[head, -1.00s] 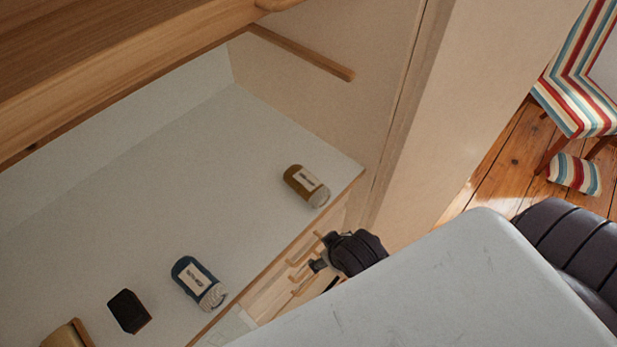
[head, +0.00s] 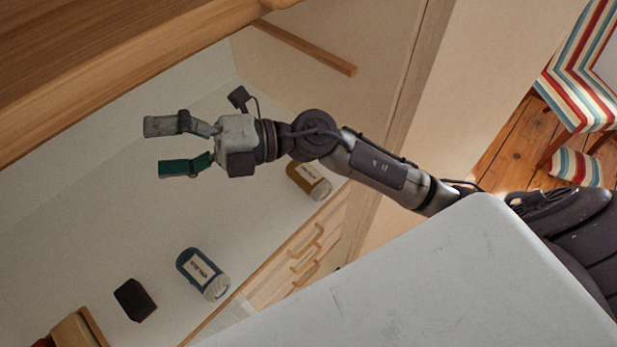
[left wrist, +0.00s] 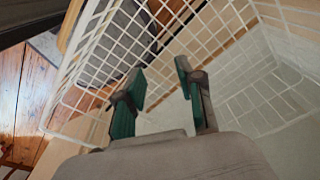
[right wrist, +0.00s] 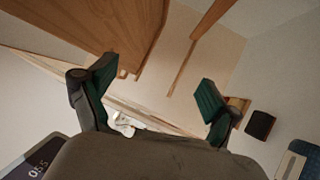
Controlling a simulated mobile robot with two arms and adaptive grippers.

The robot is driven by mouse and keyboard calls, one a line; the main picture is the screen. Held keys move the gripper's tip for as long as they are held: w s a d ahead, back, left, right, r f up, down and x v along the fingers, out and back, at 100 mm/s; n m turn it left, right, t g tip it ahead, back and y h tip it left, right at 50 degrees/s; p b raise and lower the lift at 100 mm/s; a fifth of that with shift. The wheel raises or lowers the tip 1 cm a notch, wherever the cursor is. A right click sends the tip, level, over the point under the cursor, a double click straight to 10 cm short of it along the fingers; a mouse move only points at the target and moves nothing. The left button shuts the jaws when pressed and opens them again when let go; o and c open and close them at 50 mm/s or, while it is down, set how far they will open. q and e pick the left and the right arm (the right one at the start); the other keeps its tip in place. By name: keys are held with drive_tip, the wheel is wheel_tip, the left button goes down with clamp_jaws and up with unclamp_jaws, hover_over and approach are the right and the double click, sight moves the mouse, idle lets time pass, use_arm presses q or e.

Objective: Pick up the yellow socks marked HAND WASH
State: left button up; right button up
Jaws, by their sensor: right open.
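A brownish-yellow rolled bundle (head: 309,181), which looks like the yellow socks, lies on the white shelf (head: 110,225) near its front edge. It has a pale label too small to read, and my right forearm passes close to it. A blue rolled bundle (head: 203,273) with a pale label lies nearer; it also shows at the edge of the right wrist view (right wrist: 292,166). My right gripper (head: 158,148) is open and empty above the shelf, left of the yellow bundle. My left gripper (left wrist: 160,75) has its fingers apart and empty, by a white wire basket (left wrist: 240,95).
A small black block (head: 134,300) and a wooden object (head: 76,330) stand on the shelf at lower left. A wooden board (head: 120,60) overhangs the back of the shelf. Drawers with wooden handles (head: 306,240) are below its front edge. A striped chair (head: 585,85) stands at far right.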

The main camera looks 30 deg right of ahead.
wheel_tip(320, 180, down, 5)
drive_tip(key=n+g+h, duration=0.3)
drive_tip(key=n+g, duration=0.1)
drive_tip(key=h, duration=1.7)
approach(309, 174)
drive_tip(key=f+b, duration=0.1)
drive_tip(key=f, duration=0.2)
drive_tip(key=f+b, duration=0.1)
drive_tip(key=f, duration=0.1)
drive_tip(key=shift+w+d+b, duration=0.2)
drive_tip(key=shift+d+b, duration=0.1)
drive_tip(key=shift+s+a+f+b, duration=0.15)
drive_tip(key=shift+f+b, duration=0.55)
drive_tip(key=shift+f, duration=0.8)
drive_tip(key=shift+w+a+f+b, duration=0.15)
drive_tip(key=shift+f+b, duration=0.55)
drive_tip(key=shift+f, duration=0.85)
drive_tip(key=shift+s+r, duration=0.1)
drive_tip(key=c, duration=1.2)
drive_tip(key=shift+c, duration=0.2)
